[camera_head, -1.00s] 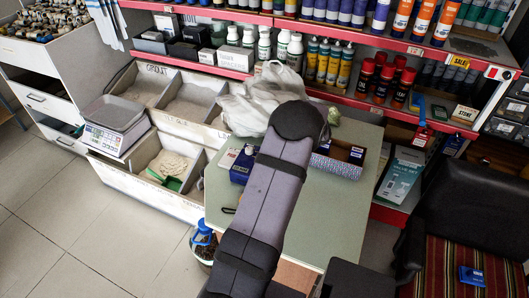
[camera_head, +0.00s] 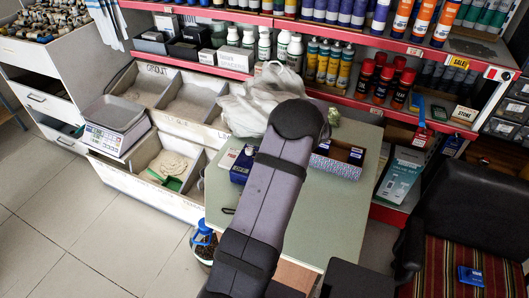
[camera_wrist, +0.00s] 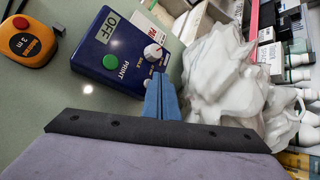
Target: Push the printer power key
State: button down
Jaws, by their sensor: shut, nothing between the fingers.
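The printer is a dark blue box (camera_wrist: 122,52) on the green-grey table in the wrist view, with a display reading OFF (camera_wrist: 108,27). It has a round green button marked PRINT (camera_wrist: 110,61) and a white knob (camera_wrist: 153,52). The box also shows in the head view (camera_head: 240,168), left of my arm. My gripper (camera_wrist: 160,80) is shut and empty, its blue fingertips at the box's near right corner below the knob. They cover part of that corner, and I cannot tell whether they touch it. I cannot make out a separate power key. The arm hides the gripper in the head view.
A crumpled white plastic bag (camera_wrist: 222,80) lies close to the right of the fingers. An orange and black tape measure (camera_wrist: 28,40) lies left of the printer. A patterned box (camera_head: 336,164) stands right of my arm. The table front (camera_head: 315,235) is clear.

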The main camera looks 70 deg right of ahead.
notch_tip(320, 180, up, 6)
jog(key=p, duration=0.4)
dwell(0.6)
jog(key=w+a+r+n+g+y, duration=0.15)
jog(key=w+a+n, duration=0.35)
jog(key=a, duration=0.5)
jog(key=w+a+n+g+y, duration=0.2)
jog(key=w+a+n, duration=0.3)
jog(key=a, duration=0.5)
jog(key=w+a+r+n+g+y, duration=0.1)
jog(key=w+a+n+y, duration=0.15)
jog(key=w+a, duration=0.6)
jog(key=s+a+n+g+h, duration=0.1)
jog(key=s+a+n, duration=0.3)
jog(key=a+n, duration=0.2)
jog(key=s+a+n+g+h, duration=0.1)
jog(key=s+a+n, duration=0.4)
jog(key=a, duration=0.5)
jog(key=s+a+n+g+h, duration=0.1)
jog(key=s+a+n+g, duration=0.1)
jog(key=s+a+n, duration=0.2)
jog(key=a+n, duration=0.3)
jog(key=a, duration=0.2)
jog(key=shift+s+r, duration=0.2)
